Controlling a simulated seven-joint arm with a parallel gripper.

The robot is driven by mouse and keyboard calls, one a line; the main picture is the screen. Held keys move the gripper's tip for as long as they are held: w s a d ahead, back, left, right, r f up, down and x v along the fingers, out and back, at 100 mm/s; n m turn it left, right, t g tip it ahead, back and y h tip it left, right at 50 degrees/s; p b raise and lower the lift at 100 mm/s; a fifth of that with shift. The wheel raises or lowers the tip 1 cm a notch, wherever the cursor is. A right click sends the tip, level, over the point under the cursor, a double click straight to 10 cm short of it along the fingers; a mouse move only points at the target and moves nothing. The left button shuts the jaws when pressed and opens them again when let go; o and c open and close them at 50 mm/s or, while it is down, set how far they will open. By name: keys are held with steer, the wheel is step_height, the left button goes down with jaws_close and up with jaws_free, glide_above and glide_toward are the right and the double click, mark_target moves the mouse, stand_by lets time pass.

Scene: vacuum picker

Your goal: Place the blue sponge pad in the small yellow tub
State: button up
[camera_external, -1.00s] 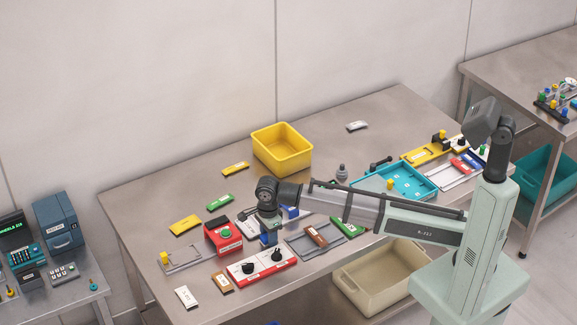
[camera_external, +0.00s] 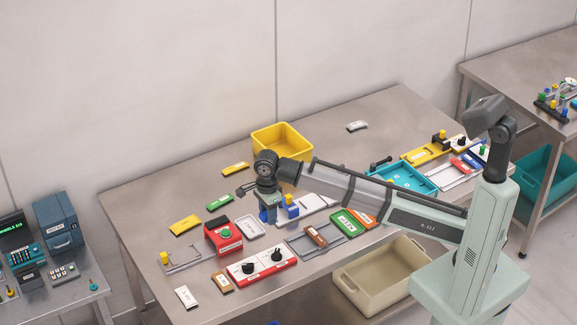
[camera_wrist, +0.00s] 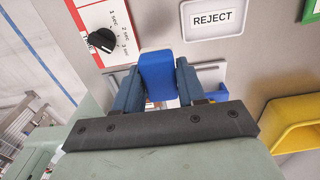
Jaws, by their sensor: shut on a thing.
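My gripper (camera_external: 268,216) hangs above the middle of the steel table. In the wrist view its two blue-grey fingers (camera_wrist: 147,87) are shut on the blue sponge pad (camera_wrist: 157,72), which sticks out past the fingertips. In the external view the pad is hard to tell apart from the fingers. The small yellow tub (camera_external: 297,158) stands behind the gripper, towards the wall, with its top open. Its near part is hidden by my arm. The tub also shows at the right edge of the wrist view (camera_wrist: 284,112).
A red-and-white panel with black knobs (camera_external: 262,266) and a red box with a green button (camera_external: 223,235) lie near the gripper. A white REJECT plate (camera_wrist: 212,19) lies beside the pad in the wrist view. A teal tray (camera_external: 411,178) is right of the tub.

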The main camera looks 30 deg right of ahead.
steer(key=w+d, duration=0.4)
steer(key=w, duration=0.6)
glide_toward(282, 151)
steer(key=s+a+r, duration=0.2)
steer(key=s+a, duration=0.1)
steer(key=s, duration=0.1)
steer(key=f, duration=0.8)
steer(key=shift+d+f, duration=0.2)
steer(key=shift+f, duration=0.05)
steer(key=shift+f, duration=0.15)
steer(key=o, duration=1)
